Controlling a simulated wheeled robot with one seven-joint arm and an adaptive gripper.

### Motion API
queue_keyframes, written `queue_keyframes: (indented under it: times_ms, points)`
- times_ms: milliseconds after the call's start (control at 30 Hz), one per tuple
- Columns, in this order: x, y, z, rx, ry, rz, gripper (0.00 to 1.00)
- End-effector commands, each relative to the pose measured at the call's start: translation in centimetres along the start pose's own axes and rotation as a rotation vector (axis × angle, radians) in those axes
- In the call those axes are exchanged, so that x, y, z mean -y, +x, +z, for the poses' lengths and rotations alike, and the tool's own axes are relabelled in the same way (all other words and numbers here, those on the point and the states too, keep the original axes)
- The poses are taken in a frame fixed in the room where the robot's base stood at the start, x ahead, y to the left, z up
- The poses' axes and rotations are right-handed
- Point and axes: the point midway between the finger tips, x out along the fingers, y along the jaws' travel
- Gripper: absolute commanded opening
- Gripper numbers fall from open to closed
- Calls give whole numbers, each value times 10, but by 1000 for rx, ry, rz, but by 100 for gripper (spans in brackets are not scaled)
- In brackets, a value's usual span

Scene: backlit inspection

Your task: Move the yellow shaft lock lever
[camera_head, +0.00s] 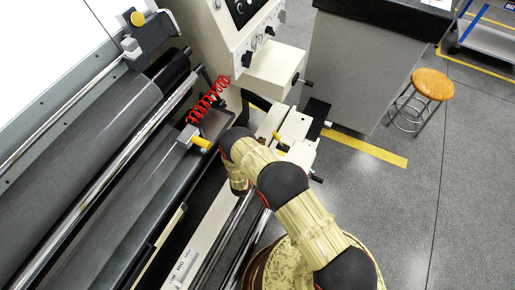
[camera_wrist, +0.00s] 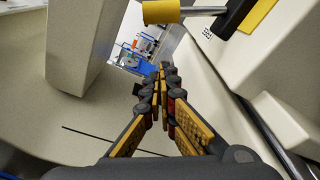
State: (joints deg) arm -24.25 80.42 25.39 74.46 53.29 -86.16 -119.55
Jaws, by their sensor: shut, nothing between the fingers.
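A yellow cylindrical grip (camera_wrist: 160,11) on a short metal rod shows at the top of the wrist view, beside a black block with a yellow face. It lies above my gripper (camera_wrist: 166,70) in that picture, apart from the fingers. The fingers are closed together and empty. In the head view, a yellow handle (camera_head: 201,142) sticks out of a pale block on the machine, just left of my wrist. A smaller yellow handle (camera_head: 279,138) is right of my wrist. I cannot tell which one the wrist view shows. My fingers are not clearly visible in the head view.
The machine's long dark rollers (camera_head: 75,150) fill the left. A red coiled cable (camera_head: 206,100) hangs near my arm. A pale control cabinet (camera_head: 232,45) stands behind. A wooden stool (camera_head: 433,84) stands at right on open grey floor (camera_head: 450,200).

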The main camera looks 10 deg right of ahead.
Motion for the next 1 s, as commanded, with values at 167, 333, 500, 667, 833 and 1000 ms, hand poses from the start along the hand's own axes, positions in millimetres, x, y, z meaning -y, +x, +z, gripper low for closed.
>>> queue_keyframes:
  times_ms: [167,333,500,667,833,1000]
  points:
    - [2,36,0,3,1,0,0]
    - [0,29,22,-1,-1,-1,0]
    - [0,24,35,-1,0,-1,0]
    - [0,23,38,-1,0,0,0]
    - [0,23,38,-1,0,0,0]
    - [0,23,38,0,5,1,0]
